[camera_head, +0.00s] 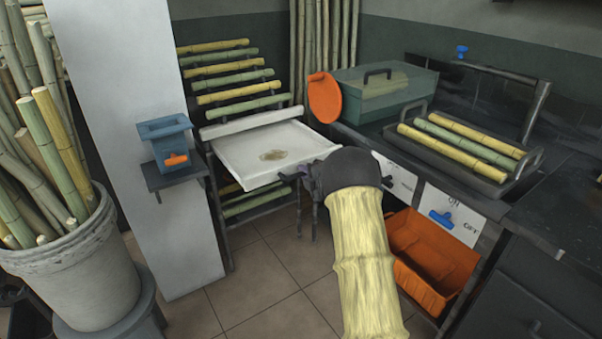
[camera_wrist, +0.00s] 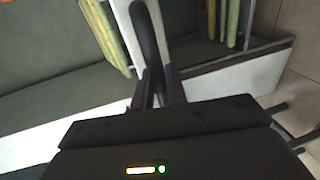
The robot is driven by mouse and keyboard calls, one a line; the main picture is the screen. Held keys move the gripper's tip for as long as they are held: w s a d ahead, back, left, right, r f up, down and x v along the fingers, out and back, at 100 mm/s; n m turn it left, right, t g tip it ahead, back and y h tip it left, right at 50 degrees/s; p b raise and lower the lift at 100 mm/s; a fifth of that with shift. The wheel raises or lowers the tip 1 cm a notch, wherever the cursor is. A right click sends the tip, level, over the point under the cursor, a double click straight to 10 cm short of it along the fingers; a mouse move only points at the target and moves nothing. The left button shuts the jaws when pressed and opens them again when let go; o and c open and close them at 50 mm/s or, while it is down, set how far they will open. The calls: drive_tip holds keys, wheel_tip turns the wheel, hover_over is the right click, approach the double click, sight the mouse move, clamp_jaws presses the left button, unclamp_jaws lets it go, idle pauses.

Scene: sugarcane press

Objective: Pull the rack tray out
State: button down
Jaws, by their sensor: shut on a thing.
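The white rack tray (camera_head: 250,158) sits in the dark rack at the back centre, with a brownish stain on its bare surface. It appears to stick out from the rack toward the front right. My gripper (camera_head: 300,174) is at the tray's right front edge, its fingers partly hidden by my wrist. In the wrist view my gripper (camera_wrist: 159,92) is shut on a dark upright bar (camera_wrist: 147,35), which appears to be the tray's handle. The tray's pale edge (camera_wrist: 70,128) shows beside the fingers there.
Cane stalks (camera_head: 230,83) lie on rack levels above and below the tray. A white pillar with a blue box (camera_head: 165,143) stands left. An orange bin (camera_head: 432,262) and the dark counter (camera_head: 555,190) are right. Tiled floor (camera_head: 270,290) is clear in front.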

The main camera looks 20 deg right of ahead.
drive_tip(key=shift+a+f, duration=0.1)
drive_tip(key=c, duration=1.5)
unclamp_jaws()
drive_tip(key=p+v, duration=0.2)
drive_tip(key=v, duration=1.5)
drive_tip(key=shift+s, duration=0.15)
